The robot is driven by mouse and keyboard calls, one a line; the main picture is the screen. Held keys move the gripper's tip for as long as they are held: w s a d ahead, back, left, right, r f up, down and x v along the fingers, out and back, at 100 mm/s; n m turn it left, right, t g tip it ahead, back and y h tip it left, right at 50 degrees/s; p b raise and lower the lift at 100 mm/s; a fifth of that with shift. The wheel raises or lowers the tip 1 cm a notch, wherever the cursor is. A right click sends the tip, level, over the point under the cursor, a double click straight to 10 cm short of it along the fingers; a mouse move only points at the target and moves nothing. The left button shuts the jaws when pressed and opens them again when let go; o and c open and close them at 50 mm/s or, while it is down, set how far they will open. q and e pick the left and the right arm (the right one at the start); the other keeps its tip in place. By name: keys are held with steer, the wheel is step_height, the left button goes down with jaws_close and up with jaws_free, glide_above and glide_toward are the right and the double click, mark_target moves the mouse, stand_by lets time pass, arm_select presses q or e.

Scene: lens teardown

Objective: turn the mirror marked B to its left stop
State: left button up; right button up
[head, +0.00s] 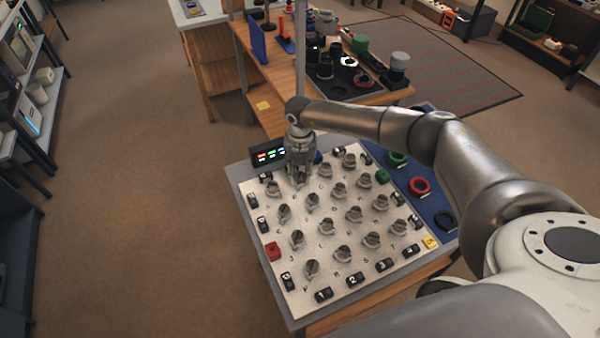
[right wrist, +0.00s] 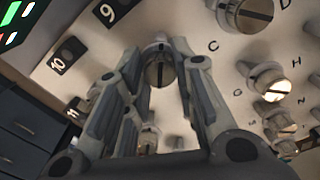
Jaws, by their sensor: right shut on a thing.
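My right gripper (head: 298,178) reaches down onto the far part of the pale board (head: 262,222). In the right wrist view its two fingers (right wrist: 160,62) stand on either side of a round grey mirror knob (right wrist: 159,74) with a slot across its face, and they are shut on it. The letter C shows on the board to the right of this knob. I cannot read a letter B in either view, so the pictures do not settle which mark the held knob bears. The fingers hide part of the board around it. My left gripper is not in view.
Several similar knobs (head: 312,268) stand in rows close around the gripper. Black numbered blocks (head: 323,295) and a red block (head: 272,251) line the board's edges. A small display (head: 268,154) stands at the far left corner. Coloured rings (head: 419,186) lie on a blue mat at right.

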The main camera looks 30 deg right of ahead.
steer(key=n+b, duration=0.2)
steer(key=n, duration=0.2)
steer(key=shift+f+b, duration=0.15)
steer(key=shift+b, duration=0.25)
steer(key=n+b, duration=0.3)
steer(key=n, duration=0.1)
steer(key=shift+n, duration=0.3)
steer(key=n+b, duration=0.3)
steer(key=n, duration=0.1)
steer(key=shift+n, duration=0.3)
steer(key=shift+n+b, duration=1.2)
steer(key=shift+n, duration=0.6)
steer(key=o, duration=1.1)
steer(key=shift+c, duration=0.2)
steer(key=shift+r, duration=0.25)
